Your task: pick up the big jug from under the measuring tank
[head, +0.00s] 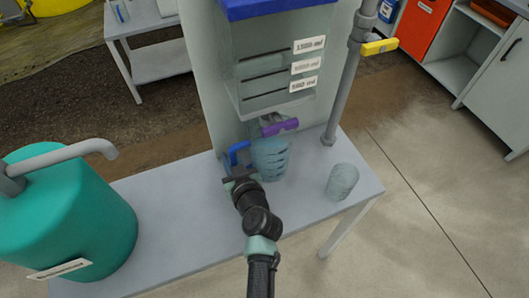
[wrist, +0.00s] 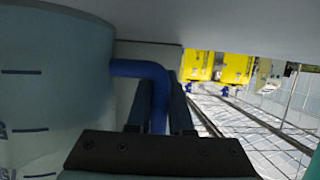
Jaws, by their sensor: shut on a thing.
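The big jug (head: 270,160) is a translucent bluish jug with a blue handle (head: 236,150). It stands upright on the grey bench, below the measuring tank (head: 278,75) and its purple valve (head: 281,127). My gripper (head: 236,168) is at the jug's left side, shut on the handle. In the wrist view the jug's wall with dark blue marks (wrist: 55,110) fills the left, and the blue handle (wrist: 150,72) passes between my two fingers. The jug's base is partly hidden in the wrist view.
A smaller translucent cup (head: 342,181) stands on the bench to the right. A grey pipe with a yellow valve lever (head: 380,46) rises behind it. A teal tank (head: 70,215) stands at the left. The bench (head: 185,215) is clear between the teal tank and my arm.

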